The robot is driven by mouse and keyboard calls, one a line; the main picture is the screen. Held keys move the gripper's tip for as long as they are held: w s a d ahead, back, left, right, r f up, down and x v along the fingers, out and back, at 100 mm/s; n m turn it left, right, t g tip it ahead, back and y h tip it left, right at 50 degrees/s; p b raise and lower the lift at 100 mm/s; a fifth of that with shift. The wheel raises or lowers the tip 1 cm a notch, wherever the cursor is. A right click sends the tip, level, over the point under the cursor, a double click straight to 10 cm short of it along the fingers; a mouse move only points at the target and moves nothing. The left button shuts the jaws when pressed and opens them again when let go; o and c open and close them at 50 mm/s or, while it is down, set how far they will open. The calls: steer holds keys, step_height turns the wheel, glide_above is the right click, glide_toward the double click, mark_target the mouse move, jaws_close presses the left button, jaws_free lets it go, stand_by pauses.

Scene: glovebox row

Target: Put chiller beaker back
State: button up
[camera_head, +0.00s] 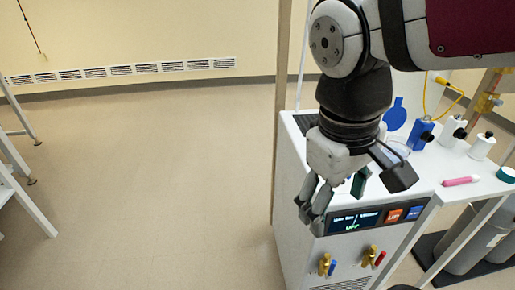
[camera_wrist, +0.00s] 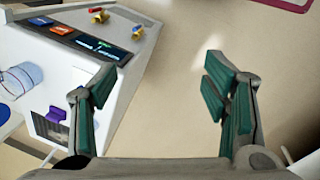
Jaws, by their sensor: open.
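My gripper (camera_head: 331,196) is open and empty, hanging beside the front display edge of the white chiller cabinet (camera_head: 300,165). In the wrist view my gripper (camera_wrist: 160,85) has its green-padded fingers wide apart, with bare floor between them. A clear glass beaker (camera_wrist: 20,78) with a bluish rim shows at the left edge of the wrist view, outside the fingers, by the cabinet top. In the head view what looks like the same glass (camera_head: 398,150) is mostly hidden behind my wrist. The cabinet (camera_wrist: 125,75) also fills the left of the wrist view.
A round blue disc (camera_head: 396,114), blue bottle (camera_head: 421,134), white bottles (camera_head: 482,146) and pink marker (camera_head: 460,181) are on the top at right. Valve handles (camera_head: 326,264) stick out of the cabinet front. Grey cylinders (camera_head: 470,250) stand at right.

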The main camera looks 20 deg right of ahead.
steer(key=s+a+m+t+y, duration=0.1)
steer(key=s+a+t, duration=0.1)
steer(key=s+a, duration=0.1)
steer(key=shift+s+a+m+y, duration=0.15)
steer(key=shift+a+m+y, duration=0.15)
steer(key=shift+m+y, duration=0.1)
